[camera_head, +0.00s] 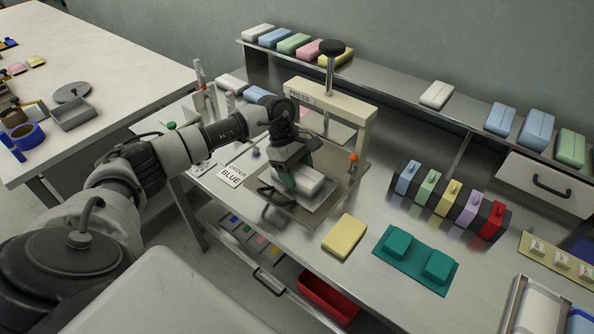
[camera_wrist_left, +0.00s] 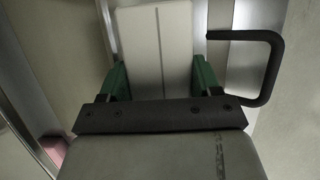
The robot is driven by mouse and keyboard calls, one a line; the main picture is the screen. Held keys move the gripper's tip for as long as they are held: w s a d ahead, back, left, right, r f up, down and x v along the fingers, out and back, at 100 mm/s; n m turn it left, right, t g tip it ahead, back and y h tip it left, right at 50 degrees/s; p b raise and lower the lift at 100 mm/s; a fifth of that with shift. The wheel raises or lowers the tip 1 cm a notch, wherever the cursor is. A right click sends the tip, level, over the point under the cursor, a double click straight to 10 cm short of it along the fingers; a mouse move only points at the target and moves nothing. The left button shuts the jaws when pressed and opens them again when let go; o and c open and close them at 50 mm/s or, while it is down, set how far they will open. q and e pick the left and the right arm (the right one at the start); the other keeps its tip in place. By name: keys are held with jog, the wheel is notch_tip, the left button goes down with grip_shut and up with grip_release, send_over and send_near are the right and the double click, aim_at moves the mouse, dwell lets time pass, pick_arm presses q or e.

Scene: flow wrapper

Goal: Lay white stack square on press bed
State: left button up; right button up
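The white stack (camera_head: 308,180) is at the press bed (camera_head: 335,197), in front of the press frame (camera_head: 372,118). My left gripper (camera_head: 291,178) reaches down over its left end. In the left wrist view, the white stack (camera_wrist_left: 156,45) lies between the two green fingers (camera_wrist_left: 160,80), which appear to touch both its sides. I cannot tell whether its underside rests on the bed. The bed's black handle (camera_head: 273,198) also shows beside the stack in the wrist view (camera_wrist_left: 268,70). My right gripper is not in view.
A yellow block (camera_head: 344,236) and a teal mat with two teal blocks (camera_head: 415,262) lie in front. Coloured holders (camera_head: 450,200) stand to the right. An order card (camera_head: 232,176) is left of the bed. A shelf (camera_head: 395,82) with coloured packs runs behind.

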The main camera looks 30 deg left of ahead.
pick_arm(q)
jog(key=o, duration=0.5)
jog(key=b+v, duration=0.1)
jog(key=v, duration=1)
jog(key=shift+b, duration=0.3)
jog(key=shift+d+f, duration=0.1)
